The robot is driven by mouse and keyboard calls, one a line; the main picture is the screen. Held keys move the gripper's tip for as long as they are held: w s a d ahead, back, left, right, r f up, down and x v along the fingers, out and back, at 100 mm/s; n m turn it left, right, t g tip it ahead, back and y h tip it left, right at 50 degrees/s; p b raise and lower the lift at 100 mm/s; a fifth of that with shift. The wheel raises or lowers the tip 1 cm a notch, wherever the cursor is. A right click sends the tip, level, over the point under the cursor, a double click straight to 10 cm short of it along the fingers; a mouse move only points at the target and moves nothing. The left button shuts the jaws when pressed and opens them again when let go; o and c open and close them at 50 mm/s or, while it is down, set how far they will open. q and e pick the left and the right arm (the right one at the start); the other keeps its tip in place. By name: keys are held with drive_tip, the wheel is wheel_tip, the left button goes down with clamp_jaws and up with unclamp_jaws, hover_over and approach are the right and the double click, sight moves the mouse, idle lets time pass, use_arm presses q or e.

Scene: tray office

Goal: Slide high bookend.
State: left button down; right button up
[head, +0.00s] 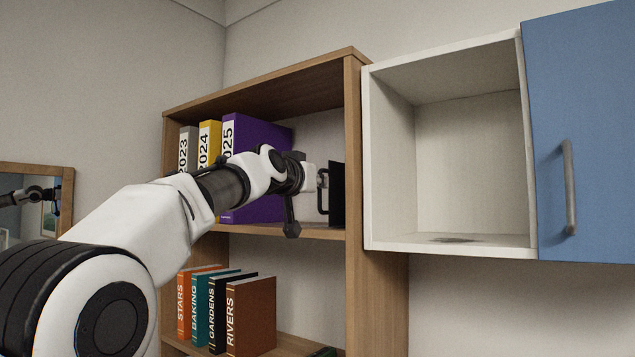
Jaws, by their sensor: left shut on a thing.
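The high bookend (338,192) is a black upright plate with a handle on its left face. It stands on the upper shelf (312,231) of the wooden bookcase, close to the right side wall. My left gripper (320,180) reaches in from the left and is shut on the bookend, at its handle; the fingers are small and partly hidden. Binders stand at the left of the same shelf: 2023 (187,148), yellow 2024 (208,132) and purple 2025 (262,134). My arm covers part of them and of the space between them and the bookend. My right gripper is out of view.
Several books, including RIVERS (253,315), stand on the lower shelf. A white cabinet (388,160) hangs right of the bookcase, with its blue door (590,120) open. A framed mirror (67,190) is at the far left.

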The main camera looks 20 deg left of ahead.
use_arm(q)
drive_tip(key=shift+d+f, duration=0.1)
drive_tip(key=shift+d, duration=0.05)
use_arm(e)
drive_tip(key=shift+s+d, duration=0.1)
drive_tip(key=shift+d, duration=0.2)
use_arm(q)
drive_tip(key=c, duration=1.2)
unclamp_jaws()
drive_tip(key=shift+d, duration=0.1)
drive_tip(key=shift+c, duration=0.2)
drive_tip(key=shift+w+d, duration=0.1)
drive_tip(key=shift+d, duration=0.15)
drive_tip(key=s+a, duration=0.1)
drive_tip(key=s, duration=0.6)
drive_tip(key=shift+f, duration=0.15)
